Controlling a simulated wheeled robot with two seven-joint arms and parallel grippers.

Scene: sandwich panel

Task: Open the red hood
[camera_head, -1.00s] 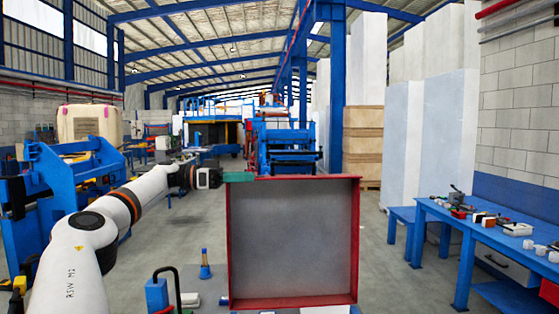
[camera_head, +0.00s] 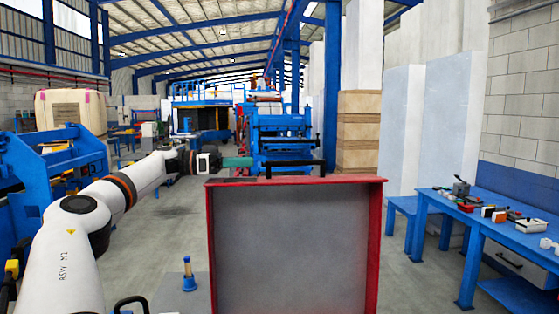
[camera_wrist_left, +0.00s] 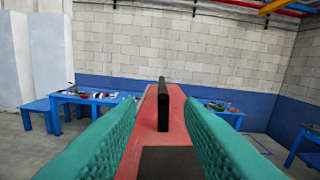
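The red hood (camera_head: 378,245) stands upright in front of me in the head view, a red frame around a grey inner face. In the left wrist view its red outer surface (camera_wrist_left: 150,135) stretches ahead, with a black upright handle (camera_wrist_left: 163,105) on it. A dark bar at the hood's top edge in the head view looks like this handle (camera_head: 295,163). My left gripper (camera_head: 237,162) is just above the top edge, near the left corner. Its green fingers (camera_wrist_left: 160,140) are apart on either side of the handle's line, with no visible contact. My right gripper is out of view.
A blue workbench (camera_head: 470,222) with small items stands at the right. Blue machinery (camera_head: 55,185) is at the left. Open floor lies between hood and bench.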

